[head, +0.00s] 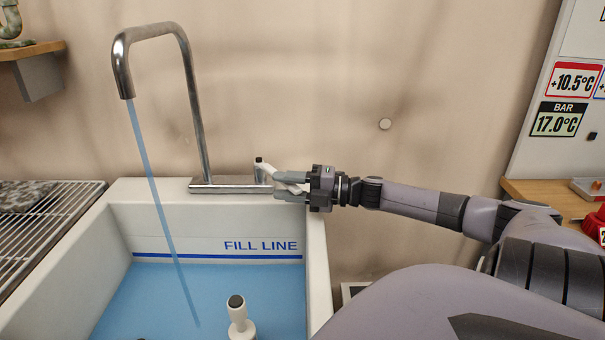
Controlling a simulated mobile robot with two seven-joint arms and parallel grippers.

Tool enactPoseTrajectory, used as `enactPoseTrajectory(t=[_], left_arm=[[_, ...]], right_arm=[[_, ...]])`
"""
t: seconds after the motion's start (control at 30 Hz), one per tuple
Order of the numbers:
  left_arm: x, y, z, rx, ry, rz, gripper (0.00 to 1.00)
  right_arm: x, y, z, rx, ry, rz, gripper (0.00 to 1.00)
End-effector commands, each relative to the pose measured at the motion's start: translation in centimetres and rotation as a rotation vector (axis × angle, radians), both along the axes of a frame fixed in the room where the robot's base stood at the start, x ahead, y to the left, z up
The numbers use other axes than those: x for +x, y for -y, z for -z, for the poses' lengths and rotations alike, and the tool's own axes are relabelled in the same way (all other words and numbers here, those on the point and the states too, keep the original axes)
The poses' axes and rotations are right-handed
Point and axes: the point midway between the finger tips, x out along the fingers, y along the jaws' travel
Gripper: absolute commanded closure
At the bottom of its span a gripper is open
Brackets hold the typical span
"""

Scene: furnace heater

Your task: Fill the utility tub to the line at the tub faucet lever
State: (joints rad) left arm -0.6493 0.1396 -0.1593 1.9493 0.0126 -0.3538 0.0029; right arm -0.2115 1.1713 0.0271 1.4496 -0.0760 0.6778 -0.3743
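The white utility tub (318,262) holds blue water (150,300). Its surface lies just below the blue line under the words FILL LINE (260,246) on the back wall. Water runs from the chrome faucet (190,85) into the tub in a blue stream (153,190). The white faucet lever (266,167) with a black tip sits at the right end of the faucet base. My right gripper (282,185) is at the lever, its fingers apart with a white part of it between them. Whether they press on it is unclear. My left gripper is out of view.
A white post with a dark top (238,315) stands in the tub's front. A wire rack (40,215) is at left, with a wooden shelf (30,50) above. At right are a temperature board (565,95) and a wooden counter (545,195).

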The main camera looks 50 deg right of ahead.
Motion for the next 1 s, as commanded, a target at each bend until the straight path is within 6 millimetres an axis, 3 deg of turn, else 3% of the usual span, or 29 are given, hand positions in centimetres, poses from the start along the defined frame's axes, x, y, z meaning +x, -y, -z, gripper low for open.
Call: enactPoseTrajectory(t=[0.6, 1.0], left_arm=[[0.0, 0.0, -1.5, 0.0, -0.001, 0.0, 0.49], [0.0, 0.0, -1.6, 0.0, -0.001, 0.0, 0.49]], right_arm=[[-5.1, 2.9, -0.1, 0.0, -0.001, 0.001, 0.62], [-5.7, 3.2, 0.0, -0.001, 0.0, 0.0, 0.62]])
